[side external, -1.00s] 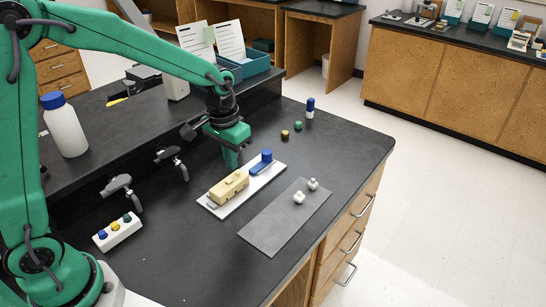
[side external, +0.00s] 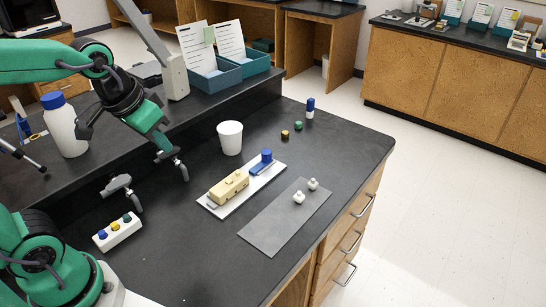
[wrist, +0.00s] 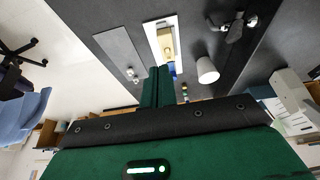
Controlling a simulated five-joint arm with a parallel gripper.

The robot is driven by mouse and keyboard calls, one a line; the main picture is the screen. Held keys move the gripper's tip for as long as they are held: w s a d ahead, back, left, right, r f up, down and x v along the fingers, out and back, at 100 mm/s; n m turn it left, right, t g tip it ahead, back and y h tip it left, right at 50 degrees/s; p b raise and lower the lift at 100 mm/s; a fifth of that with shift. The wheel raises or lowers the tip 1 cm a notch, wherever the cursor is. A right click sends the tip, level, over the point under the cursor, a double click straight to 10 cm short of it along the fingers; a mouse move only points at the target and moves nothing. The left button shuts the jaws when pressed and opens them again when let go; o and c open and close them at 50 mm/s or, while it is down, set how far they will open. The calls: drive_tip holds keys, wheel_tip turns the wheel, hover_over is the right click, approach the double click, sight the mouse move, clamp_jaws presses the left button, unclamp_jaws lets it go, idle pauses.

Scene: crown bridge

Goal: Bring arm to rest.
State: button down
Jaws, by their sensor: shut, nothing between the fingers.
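My gripper (side external: 166,150) is shut and empty in the side external view, raised over the left part of the dark bench, near the grey taps. In the wrist view its green fingers (wrist: 155,88) are together with nothing between them. A tan dental block (side external: 228,186) sits on a white plate (side external: 213,208) at the bench's middle, beside a blue piece (side external: 266,156) on the same plate. Two white crown pieces (side external: 299,197) rest on a grey mat (side external: 268,238) to the right.
A white cup (side external: 230,138) stands behind the plate. A white bottle with a blue cap (side external: 64,128) is on the raised ledge. A button box (side external: 117,232) lies front left. A grey tap (side external: 118,186) stands near my gripper. The bench's front right is clear.

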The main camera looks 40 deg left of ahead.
drive_tip(key=shift+t, duration=0.6)
drive_tip(key=shift+s+a+r, duration=0.1)
drive_tip(key=shift+s+a, duration=0.05)
drive_tip(key=shift+s, duration=1.05)
drive_tip(key=shift+s+a+r, duration=0.1)
drive_tip(key=shift+s+a, duration=0.05)
drive_tip(key=shift+s, duration=1)
